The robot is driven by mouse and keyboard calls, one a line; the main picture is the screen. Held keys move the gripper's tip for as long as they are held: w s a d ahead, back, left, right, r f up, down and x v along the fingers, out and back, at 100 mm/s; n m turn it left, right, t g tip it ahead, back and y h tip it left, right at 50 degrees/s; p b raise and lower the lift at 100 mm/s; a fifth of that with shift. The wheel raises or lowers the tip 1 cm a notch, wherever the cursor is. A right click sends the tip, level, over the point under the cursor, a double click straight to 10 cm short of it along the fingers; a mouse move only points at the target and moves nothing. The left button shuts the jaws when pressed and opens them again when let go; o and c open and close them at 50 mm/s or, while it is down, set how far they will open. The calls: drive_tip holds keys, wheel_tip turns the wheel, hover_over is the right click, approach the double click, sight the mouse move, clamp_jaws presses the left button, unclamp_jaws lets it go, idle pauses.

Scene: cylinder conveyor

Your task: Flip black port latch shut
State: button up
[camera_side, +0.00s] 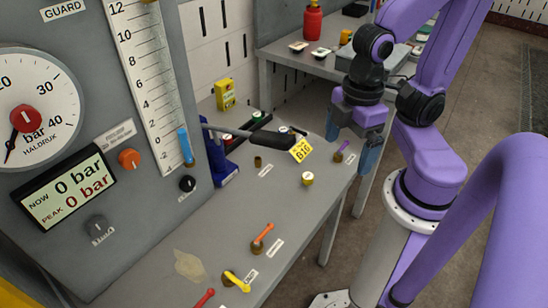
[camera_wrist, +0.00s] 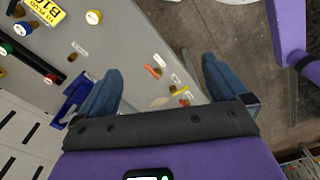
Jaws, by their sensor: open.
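I cannot pick out a black port latch for certain in either view.
Orange (camera_side: 262,237), yellow (camera_side: 237,281) and red (camera_side: 204,299) levers stand on the front of the grey bench (camera_side: 215,230). A brass fitting (camera_side: 307,179) stands near the right edge. A gauge panel (camera_side: 75,120) rises at left. A second table (camera_side: 305,58) stands behind.

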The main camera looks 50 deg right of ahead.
drive_tip(key=shift+r, duration=0.1)
drive_tip(key=c, duration=0.6)
drive_tip(key=shift+r, duration=0.3)
drive_tip(key=c, duration=0.6)
wheel_tip(320, 180, up, 4)
drive_tip(key=shift+w+a+r, duration=0.1)
drive_tip(key=shift+r, duration=0.15)
clamp_jaws()
drive_tip(key=w+d+m+h, duration=0.2)
drive_tip(key=w+d+m, duration=0.1)
drive_tip(key=w+m, duration=1.15)
drive_tip(key=w+d+m+h, duration=0.2)
drive_tip(key=w+d+m, duration=1)
drive_tip(key=d+m, duration=0.4)
wheel_tip(320, 180, down, 19)
drive_tip(key=shift+w+a, duration=0.2)
drive_tip(key=shift+a, duration=0.1)
